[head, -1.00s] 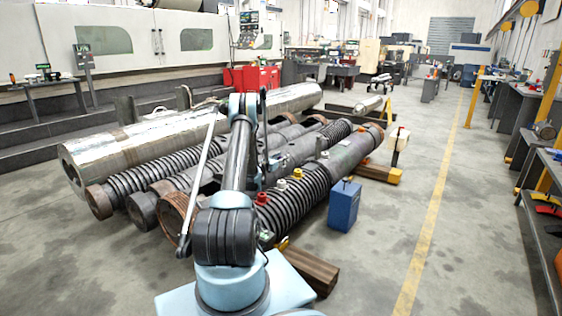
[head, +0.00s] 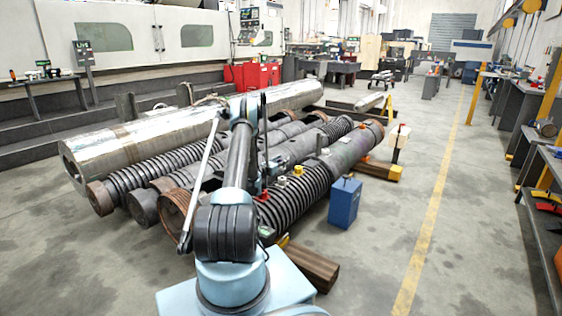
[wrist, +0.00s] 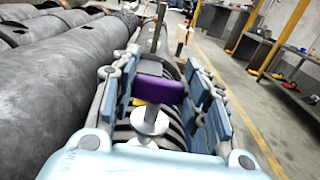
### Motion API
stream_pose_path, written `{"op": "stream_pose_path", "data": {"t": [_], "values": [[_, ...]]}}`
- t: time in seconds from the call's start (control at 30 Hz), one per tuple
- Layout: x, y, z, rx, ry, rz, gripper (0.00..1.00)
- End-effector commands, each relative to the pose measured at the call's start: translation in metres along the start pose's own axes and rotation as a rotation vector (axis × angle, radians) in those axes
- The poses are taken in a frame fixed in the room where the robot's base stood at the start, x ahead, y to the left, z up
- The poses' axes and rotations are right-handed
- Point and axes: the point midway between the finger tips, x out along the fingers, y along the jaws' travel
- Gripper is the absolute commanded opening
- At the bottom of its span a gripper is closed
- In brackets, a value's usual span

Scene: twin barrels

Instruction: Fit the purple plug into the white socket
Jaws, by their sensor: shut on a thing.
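In the wrist view, my gripper (wrist: 160,84) is shut on the purple plug (wrist: 160,90), a purple block held between the blue finger pads. A white round piece with a flange (wrist: 150,121) shows just below the plug in the picture. I take it for the white socket, but I cannot tell whether the plug touches it. In the head view, the white socket (head: 282,182) is a small spot on the ribbed barrel, between a red fitting and a yellow one. My arm hides most of the gripper there, and I cannot make out the plug.
The red fitting (head: 263,195) and yellow fitting (head: 298,170) sit close by on the ribbed barrel (head: 312,182). A blue box (head: 344,203) stands on the floor to the right. Other long barrels lie to the left. The floor towards the yellow line is clear.

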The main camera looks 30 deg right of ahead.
Motion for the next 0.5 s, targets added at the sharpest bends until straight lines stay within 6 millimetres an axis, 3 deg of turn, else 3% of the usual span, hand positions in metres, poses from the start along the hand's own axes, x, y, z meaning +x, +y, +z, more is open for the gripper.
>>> {"op": "stream_pose_path", "data": {"t": [0.5], "values": [[0.000, 0.000, -0.017, 0.000, 0.000, 0.000, 0.16]]}}
